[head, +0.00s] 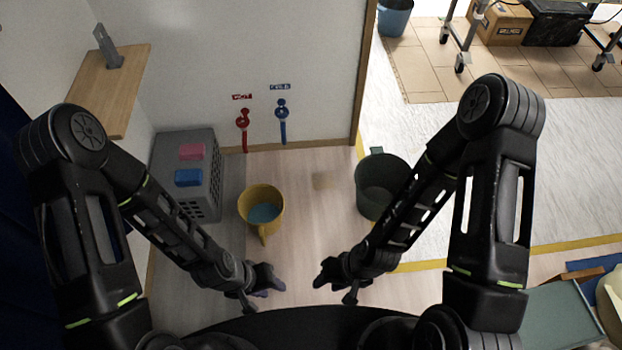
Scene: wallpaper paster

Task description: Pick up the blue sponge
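The blue sponge (188,177) lies on top of a grey perforated crate (205,145) at the left, by the wall. A pink sponge (191,151) lies just behind it on the same crate. My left gripper (266,287) is low near the front middle, to the right of and nearer than the crate, apart from the sponge. My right gripper (322,278) is beside it to the right, also low and away from the crate. Both appear to hold nothing, but their fingers are small and dark, so I cannot tell how far they are open.
A yellow bucket (248,201) with blue inside stands right of the crate. A dark green bin (368,170) stands further right. A wooden shelf (118,85) juts from the left wall. Red and blue valves (281,125) are on the back wall.

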